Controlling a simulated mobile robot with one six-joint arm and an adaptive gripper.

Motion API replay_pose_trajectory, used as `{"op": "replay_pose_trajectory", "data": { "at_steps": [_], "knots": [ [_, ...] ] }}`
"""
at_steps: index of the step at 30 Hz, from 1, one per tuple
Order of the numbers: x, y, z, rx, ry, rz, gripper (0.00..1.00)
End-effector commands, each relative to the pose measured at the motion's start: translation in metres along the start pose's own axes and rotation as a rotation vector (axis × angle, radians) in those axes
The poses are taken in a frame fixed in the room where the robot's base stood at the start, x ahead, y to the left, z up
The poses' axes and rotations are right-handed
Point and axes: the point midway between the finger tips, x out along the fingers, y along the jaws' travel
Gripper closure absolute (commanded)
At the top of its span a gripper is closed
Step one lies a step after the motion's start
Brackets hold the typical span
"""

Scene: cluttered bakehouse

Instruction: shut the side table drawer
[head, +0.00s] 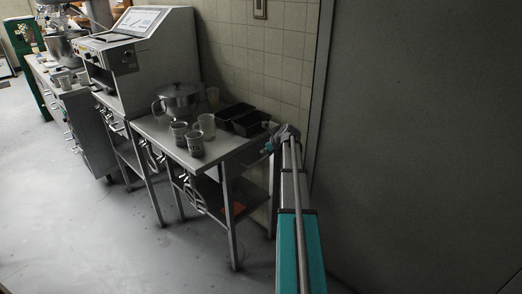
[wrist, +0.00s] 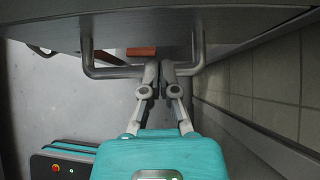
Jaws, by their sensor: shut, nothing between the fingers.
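The side table (head: 222,150) is a grey metal table against the tiled wall. My arm reaches to its right end, with my gripper (head: 280,138) close to that end in the head view. In the wrist view a dark grey front (wrist: 150,22) spans the top, with a U-shaped metal bar handle (wrist: 112,72) standing out from it. My gripper (wrist: 160,68) is shut and empty, its fingertips together at the handle's bar. Whether they touch it I cannot tell. The drawer's opening is hidden, so how far it stands out cannot be told.
A metal pot (head: 178,101), several cups (head: 194,144) and dark tins (head: 250,123) stand on the tabletop. An orange item (head: 233,209) lies on the lower shelf. A large grey machine (head: 150,60) stands to the left. A plain wall (head: 420,120) bounds the right; the floor (head: 120,240) at left is clear.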

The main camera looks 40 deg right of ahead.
Motion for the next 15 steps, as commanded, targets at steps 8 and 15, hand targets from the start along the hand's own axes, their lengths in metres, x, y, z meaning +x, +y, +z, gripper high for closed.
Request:
{"op": "replay_pose_trajectory", "data": {
  "at_steps": [8, 15],
  "knots": [
    [-0.026, 0.004, 0.008, -0.005, 0.003, 0.005, 1.0],
    [-0.034, 0.005, 0.008, -0.007, 0.004, 0.007, 1.0]
  ]
}}
